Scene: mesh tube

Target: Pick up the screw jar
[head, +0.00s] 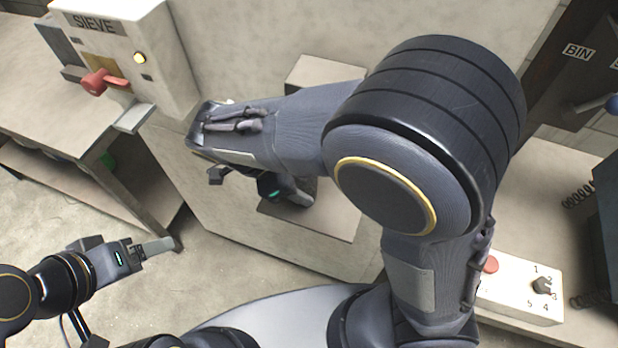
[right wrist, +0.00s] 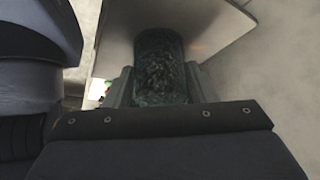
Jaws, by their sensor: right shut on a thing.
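The screw jar (right wrist: 161,62) shows in the right wrist view as a dark, rounded, glassy container with mottled dark contents. My right gripper (right wrist: 160,88) has one finger on each side of it and is shut on it. In the head view, my right gripper (head: 300,194) is low over a ledge, mostly hidden by my own arm, and I cannot make out the jar there. My left gripper (head: 153,247) is at the lower left, away from the jar, over the floor. Its fingers appear side-on, so their opening is unclear.
A box marked SIEVE (head: 128,52) with a red handle (head: 95,82) and lit yellow lamp stands at upper left. A pale ledge (head: 318,236) lies below my right gripper. A white dial panel (head: 522,294) is at lower right, and a dark BIN unit (head: 577,70) at upper right.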

